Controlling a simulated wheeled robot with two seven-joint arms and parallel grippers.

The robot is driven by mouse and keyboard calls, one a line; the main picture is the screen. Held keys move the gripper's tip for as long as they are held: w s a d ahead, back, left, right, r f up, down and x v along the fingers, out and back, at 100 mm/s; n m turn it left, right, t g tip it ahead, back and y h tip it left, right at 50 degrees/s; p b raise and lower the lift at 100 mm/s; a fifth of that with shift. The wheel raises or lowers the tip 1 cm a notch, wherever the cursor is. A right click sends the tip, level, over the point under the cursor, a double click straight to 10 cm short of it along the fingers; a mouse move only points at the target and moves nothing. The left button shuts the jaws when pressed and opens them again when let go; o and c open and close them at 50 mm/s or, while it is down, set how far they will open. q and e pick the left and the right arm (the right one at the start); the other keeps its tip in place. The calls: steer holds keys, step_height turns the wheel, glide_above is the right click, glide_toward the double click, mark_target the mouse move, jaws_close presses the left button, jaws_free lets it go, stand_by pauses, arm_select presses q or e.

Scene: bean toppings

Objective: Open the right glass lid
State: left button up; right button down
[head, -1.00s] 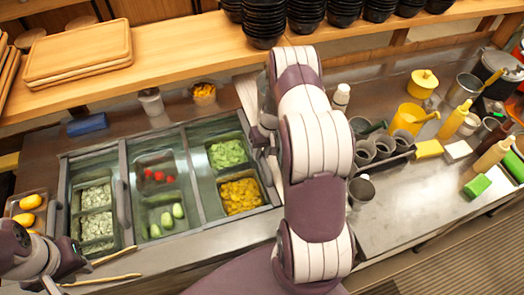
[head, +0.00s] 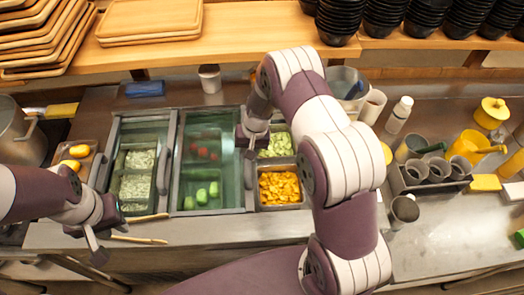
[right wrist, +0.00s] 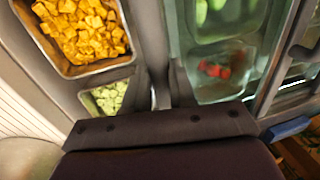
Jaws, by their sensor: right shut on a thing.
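The right glass lid (head: 221,165) lies over the middle section of the counter well, as far as I can tell overlapping the middle glass. The right section stands uncovered, with yellow pieces (head: 279,187) and a green topping (head: 277,146) in bare trays. My right gripper (head: 247,140) is at the lid's right frame and shut on it; its fingertips are mostly hidden. The right wrist view shows the yellow pieces (right wrist: 82,28) clear of glass, and red and green food under glass. My left gripper (head: 94,236) is open and empty, above the counter's front left edge.
A left glass-covered section holds pale toppings (head: 137,172). Wooden tongs (head: 139,239) lie at the front edge. Right of my right arm stand grey cups (head: 437,168), a white bottle (head: 399,115) and yellow containers. Black bowls and wooden trays fill the shelf behind.

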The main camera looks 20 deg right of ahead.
steer(key=shift+a, duration=0.3)
steer(key=c, duration=1)
jaws_free()
steer(key=shift+o, duration=0.3)
steer(key=shift+s+r, duration=0.1)
steer(key=shift+r, duration=0.1)
